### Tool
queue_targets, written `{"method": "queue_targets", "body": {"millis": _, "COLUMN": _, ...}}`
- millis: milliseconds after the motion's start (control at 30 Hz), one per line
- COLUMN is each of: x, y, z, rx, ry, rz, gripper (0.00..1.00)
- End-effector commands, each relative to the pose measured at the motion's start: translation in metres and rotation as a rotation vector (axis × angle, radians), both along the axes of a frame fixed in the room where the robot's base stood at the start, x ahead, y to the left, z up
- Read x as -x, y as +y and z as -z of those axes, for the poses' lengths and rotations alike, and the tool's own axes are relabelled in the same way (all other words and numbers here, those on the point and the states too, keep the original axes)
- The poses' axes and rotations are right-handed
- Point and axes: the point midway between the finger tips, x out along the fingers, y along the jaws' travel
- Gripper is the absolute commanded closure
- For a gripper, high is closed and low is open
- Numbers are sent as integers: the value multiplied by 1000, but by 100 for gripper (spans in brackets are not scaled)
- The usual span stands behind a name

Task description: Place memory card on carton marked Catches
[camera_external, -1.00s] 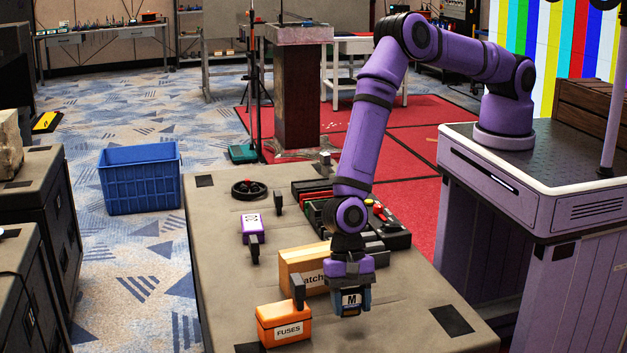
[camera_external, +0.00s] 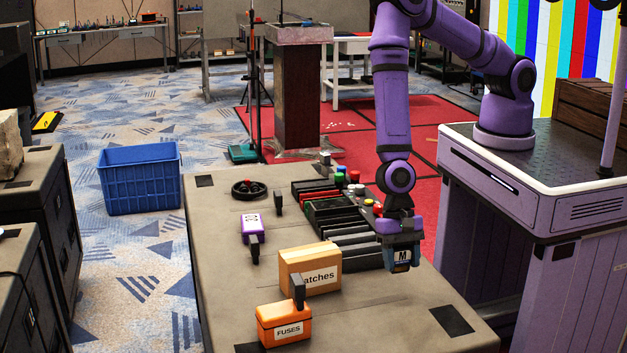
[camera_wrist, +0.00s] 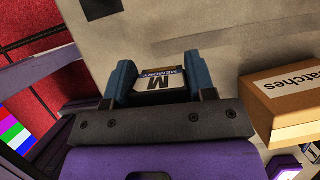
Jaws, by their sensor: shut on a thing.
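My gripper (camera_external: 402,262) is shut on the memory card (camera_external: 402,256), a small dark block with a white label marked M, and holds it at the right side of the table. In the wrist view the memory card (camera_wrist: 160,80) sits between the two blue fingers of my gripper (camera_wrist: 162,78). The carton marked Catches (camera_external: 310,268) is an orange-brown box standing on the table, left of my gripper and apart from it. The first letter of its label is covered in the external view by a dark upright piece. The carton (camera_wrist: 290,100) also shows at the right of the wrist view.
An orange FUSES box (camera_external: 284,326) stands in front of the carton. A purple item (camera_external: 251,226) and a black coil (camera_external: 249,189) lie farther back. A row of black trays (camera_external: 335,225) with coloured knobs is behind the carton. The table's front right (camera_external: 400,300) is mostly clear.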

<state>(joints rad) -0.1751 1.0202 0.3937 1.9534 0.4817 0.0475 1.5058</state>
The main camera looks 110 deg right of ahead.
Motion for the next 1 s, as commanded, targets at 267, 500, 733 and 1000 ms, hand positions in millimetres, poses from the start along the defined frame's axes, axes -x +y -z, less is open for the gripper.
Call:
{"method": "queue_targets", "body": {"millis": 267, "x": -22, "y": -76, "z": -59, "rx": 4, "ry": -5, "rz": -30, "gripper": 72}}
{"method": "queue_targets", "body": {"millis": 500, "x": -26, "y": -112, "z": -87, "rx": -3, "ry": -3, "rz": -50, "gripper": 72}}
{"method": "queue_targets", "body": {"millis": 733, "x": -60, "y": -109, "z": -86, "rx": -5, "ry": -4, "rz": -54, "gripper": 72}}
{"method": "queue_targets", "body": {"millis": 1000, "x": -121, "y": -96, "z": -80, "rx": -5, "ry": -4, "rz": -54, "gripper": 72}}
